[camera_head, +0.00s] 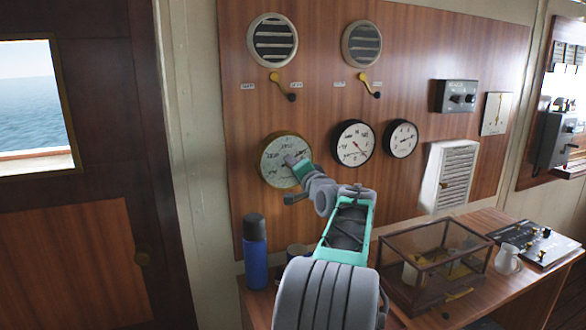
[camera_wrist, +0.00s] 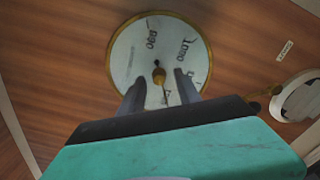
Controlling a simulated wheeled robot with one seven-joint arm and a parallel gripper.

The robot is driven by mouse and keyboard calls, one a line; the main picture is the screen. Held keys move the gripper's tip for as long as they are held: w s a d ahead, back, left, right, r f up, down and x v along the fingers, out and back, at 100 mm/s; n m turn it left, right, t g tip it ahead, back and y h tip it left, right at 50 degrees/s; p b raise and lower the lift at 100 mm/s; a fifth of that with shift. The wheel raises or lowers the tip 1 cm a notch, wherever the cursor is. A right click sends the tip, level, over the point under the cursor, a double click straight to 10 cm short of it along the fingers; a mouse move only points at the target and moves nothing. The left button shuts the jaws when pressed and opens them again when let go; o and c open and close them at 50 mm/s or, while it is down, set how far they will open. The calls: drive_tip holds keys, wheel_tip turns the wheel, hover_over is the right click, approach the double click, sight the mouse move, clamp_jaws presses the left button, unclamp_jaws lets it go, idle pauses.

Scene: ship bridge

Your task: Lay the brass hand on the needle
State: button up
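A round barometer dial (camera_head: 270,153) with a brass rim and pale face hangs on the wood panel in the head view. The wrist view shows its face (camera_wrist: 135,60) close up, with a small brass knob (camera_wrist: 159,78) at its centre. A thin dark line runs down from the knob, partly between my fingers; I cannot tell the needle from the brass hand there. My gripper (camera_head: 294,163) is in front of the dial, and its fingers (camera_wrist: 158,88) are apart on either side of the knob, with nothing held. My arm hides the dial's lower right in the head view.
Two black-rimmed gauges, a clock-like one (camera_head: 355,143) and a smaller one (camera_head: 401,138), hang to the right. Two brass levers sit above. Below, the desk bears a blue flask (camera_head: 255,255), a glass case (camera_head: 430,265) and a white jug (camera_head: 507,259).

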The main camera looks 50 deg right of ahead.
drive_tip(key=b+v, duration=0.2)
drive_tip(key=v, duration=0.5)
drive_tip(key=shift+s+a+b, duration=0.2)
drive_tip(key=shift+s+b, duration=0.1)
drive_tip(key=shift+s, duration=0.05)
